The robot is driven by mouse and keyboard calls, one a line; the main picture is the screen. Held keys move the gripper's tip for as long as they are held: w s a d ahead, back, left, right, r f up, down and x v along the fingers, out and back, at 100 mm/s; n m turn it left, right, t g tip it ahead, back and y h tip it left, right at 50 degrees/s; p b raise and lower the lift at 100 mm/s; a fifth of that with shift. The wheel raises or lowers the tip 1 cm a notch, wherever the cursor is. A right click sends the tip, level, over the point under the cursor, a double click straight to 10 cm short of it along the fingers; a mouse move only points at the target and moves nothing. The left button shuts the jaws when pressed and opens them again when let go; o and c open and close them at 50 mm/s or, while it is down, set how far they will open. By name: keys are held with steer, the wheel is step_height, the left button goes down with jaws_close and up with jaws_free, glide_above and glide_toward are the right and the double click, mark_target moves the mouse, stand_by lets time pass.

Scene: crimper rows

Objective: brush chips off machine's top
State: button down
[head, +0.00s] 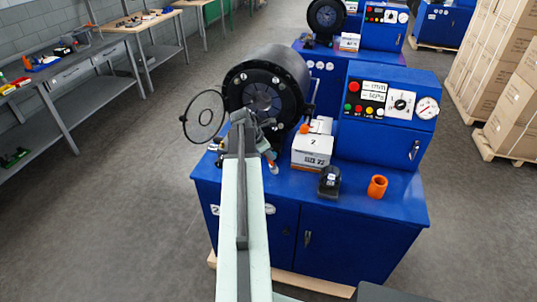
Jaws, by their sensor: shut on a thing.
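The blue machine (375,240) stands in front of me, with a round black crimping head (285,75) at the left of its top. My arm reaches up to that top, and my gripper (262,137) is in front of the head's lower edge. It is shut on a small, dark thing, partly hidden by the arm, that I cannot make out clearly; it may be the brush. Small coloured bits show just below the gripper. I cannot make out separate chips on the blue top at this size.
On the top stand a white box (311,152) marked 2, a dark block (329,182) and an orange cup (377,187). The control panel (387,105) rises behind. A round disc (204,116) juts out left of the head.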

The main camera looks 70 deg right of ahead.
steer(key=shift+r+p, duration=1.1)
steer(key=shift+r, duration=0.55)
step_height(320, 180, up, 3)
steer(key=p, duration=0.3)
